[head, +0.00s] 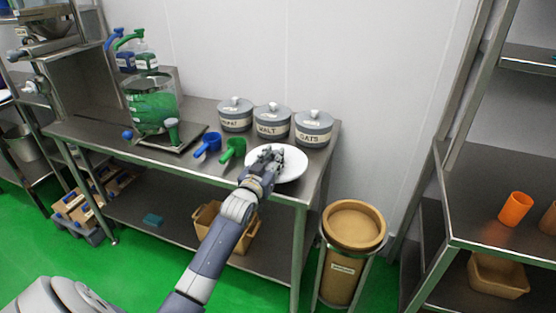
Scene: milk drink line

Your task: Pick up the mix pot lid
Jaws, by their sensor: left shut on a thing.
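The mix pot lid, a white round disc (291,168), is at the right front of the steel table. My left gripper (268,154) is over its left part and shut on it; the gripper hides the spot where it holds. I cannot tell whether the lid rests on the table or is slightly above it. A clear pot with green in it (152,103) stands at the left of the table, on a dark tray. My right gripper is not in view.
Three grey lidded pots (272,121) stand behind the lid, with labels. A blue scoop (208,144) and a green scoop (233,150) lie left of it. A brown bin (343,270) stands right of the table. Another steel table (480,215) is at the right.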

